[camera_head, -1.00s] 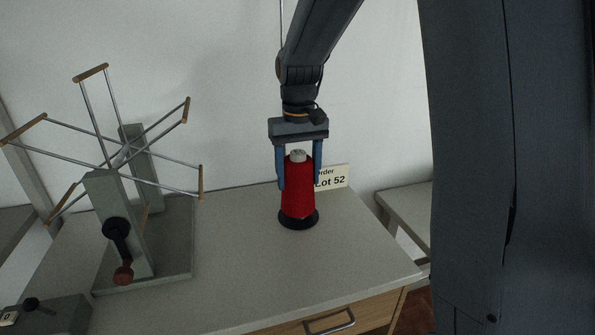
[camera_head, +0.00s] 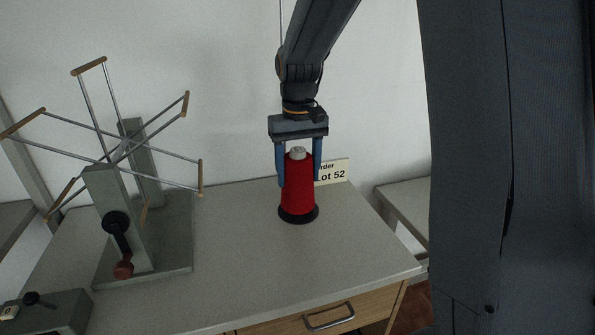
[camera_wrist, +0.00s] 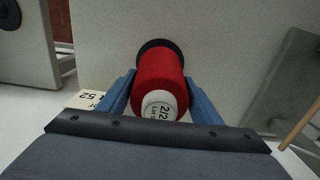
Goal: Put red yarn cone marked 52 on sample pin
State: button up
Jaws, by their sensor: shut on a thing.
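A red yarn cone (camera_head: 298,185) with a pale top stands upright on a black round base (camera_head: 298,215) on the grey tabletop. My gripper (camera_head: 299,176) comes down from above with its blue fingers on either side of the cone's upper part, shut on it. In the wrist view the cone (camera_wrist: 158,75) sits between the two blue fingers (camera_wrist: 160,100), and its white top carries a partly readable label. Any pin under the cone is hidden. A card reading "Lot 52" (camera_head: 332,173) stands behind the cone, to its right.
A yarn winder with spoked arms (camera_head: 128,150) and a crank stands on a grey-green base (camera_head: 170,255) at the left. A small box with a knob (camera_head: 45,312) is at the lower left corner. The tabletop (camera_head: 340,240) in front and right of the cone is clear.

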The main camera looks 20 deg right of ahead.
aim_at(298, 150)
jog(key=shift+f, duration=0.2)
jog(key=o, duration=1.3)
notch_tip(298, 150, up, 8)
jog(key=shift+f+b, duration=0.1)
jog(key=shift+b, duration=0.55)
